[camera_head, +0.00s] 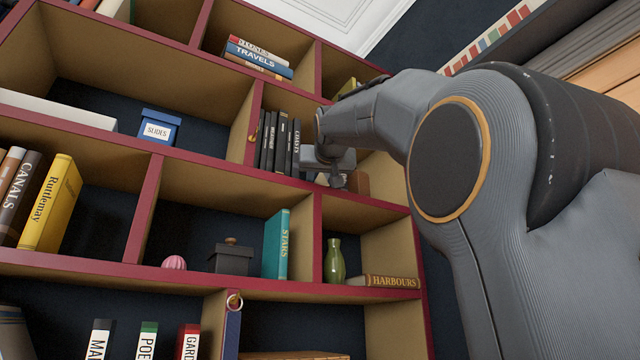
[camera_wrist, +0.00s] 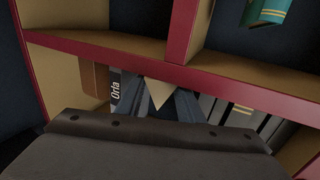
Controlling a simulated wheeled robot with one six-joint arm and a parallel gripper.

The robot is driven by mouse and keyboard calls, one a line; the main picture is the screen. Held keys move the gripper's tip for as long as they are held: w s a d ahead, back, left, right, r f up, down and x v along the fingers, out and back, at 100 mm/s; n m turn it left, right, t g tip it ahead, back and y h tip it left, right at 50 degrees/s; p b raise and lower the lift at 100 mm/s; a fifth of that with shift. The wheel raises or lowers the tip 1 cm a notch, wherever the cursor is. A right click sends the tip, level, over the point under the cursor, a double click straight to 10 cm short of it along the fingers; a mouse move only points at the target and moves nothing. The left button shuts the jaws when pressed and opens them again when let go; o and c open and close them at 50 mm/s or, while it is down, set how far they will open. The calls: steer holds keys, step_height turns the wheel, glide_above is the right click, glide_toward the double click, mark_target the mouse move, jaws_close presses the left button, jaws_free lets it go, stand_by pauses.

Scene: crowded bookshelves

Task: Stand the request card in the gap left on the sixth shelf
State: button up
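My gripper (camera_head: 335,172) is inside a right-hand compartment of the shelf unit, just right of a row of dark books (camera_head: 278,142). In the wrist view its two dark fingers (camera_wrist: 162,103) point into the compartment among the books. A pale cream piece, which looks like the request card (camera_wrist: 157,92), shows between the fingers, with both fingers against it. A book marked Orla (camera_wrist: 115,90) stands on one side of the fingers, and grey books (camera_wrist: 235,115) stand on the other.
A brown block (camera_head: 358,183) stands right of my gripper; it also shows in the wrist view (camera_wrist: 93,78). The maroon shelf edge (camera_wrist: 190,79) runs close to my fingers. A teal book (camera_head: 276,243), a green vase (camera_head: 334,260) and a Harbours book (camera_head: 391,282) are below.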

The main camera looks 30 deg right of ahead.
steer(key=shift+o, duration=1.4)
steer(key=b+v, duration=0.4)
steer(key=v, duration=0.8)
steer(key=shift+b, duration=0.4)
